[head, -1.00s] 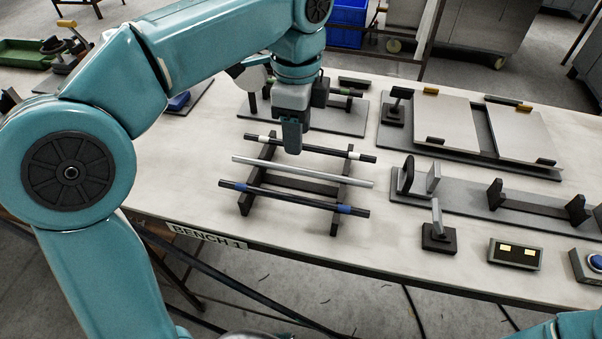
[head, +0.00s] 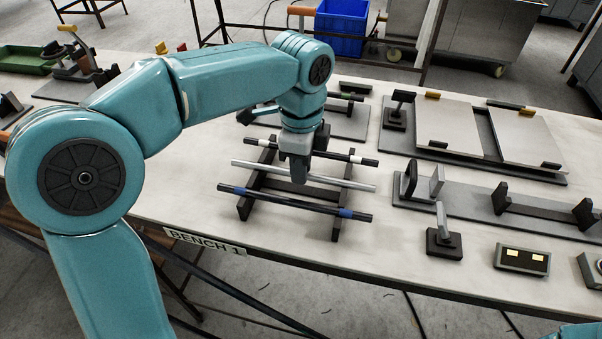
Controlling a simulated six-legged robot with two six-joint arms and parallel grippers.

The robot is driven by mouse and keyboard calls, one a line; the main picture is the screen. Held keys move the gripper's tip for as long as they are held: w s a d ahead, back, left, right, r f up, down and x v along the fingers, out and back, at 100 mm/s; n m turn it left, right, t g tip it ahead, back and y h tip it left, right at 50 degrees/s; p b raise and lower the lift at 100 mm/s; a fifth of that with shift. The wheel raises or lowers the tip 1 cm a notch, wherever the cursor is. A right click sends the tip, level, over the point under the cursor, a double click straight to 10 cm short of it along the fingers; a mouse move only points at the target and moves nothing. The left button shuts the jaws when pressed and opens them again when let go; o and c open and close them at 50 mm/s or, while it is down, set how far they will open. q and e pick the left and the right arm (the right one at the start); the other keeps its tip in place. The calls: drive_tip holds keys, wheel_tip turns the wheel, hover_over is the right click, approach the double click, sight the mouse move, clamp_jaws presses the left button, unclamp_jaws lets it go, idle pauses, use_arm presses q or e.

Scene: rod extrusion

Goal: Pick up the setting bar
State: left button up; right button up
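Three bars lie across a dark rack (head: 244,207) on the bench. The back one is a black bar with white bands (head: 366,161), the middle one a plain silver bar (head: 345,184), the front one a black bar with blue bands (head: 280,201). No label shows which is the setting bar. My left gripper (head: 299,178) points down at the silver bar, its fingers overlapping the bar's middle in the head view. The fingers hide that part, and I cannot tell whether they touch it or how far apart they are. My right gripper is out of view.
A grey plate fixture with two pale panels (head: 447,125) stands at the back right. A long grey fixture with dark uprights (head: 470,203), a small stand (head: 444,240) and a button box (head: 522,258) are right of the rack. The bench's front edge is close.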

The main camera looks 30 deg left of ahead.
use_arm(q)
clamp_jaws()
drive_tip(key=shift+r, duration=0.1)
wheel_tip(320, 180, up, 20)
drive_tip(key=p, duration=0.6)
drive_tip(key=shift+f, duration=0.2)
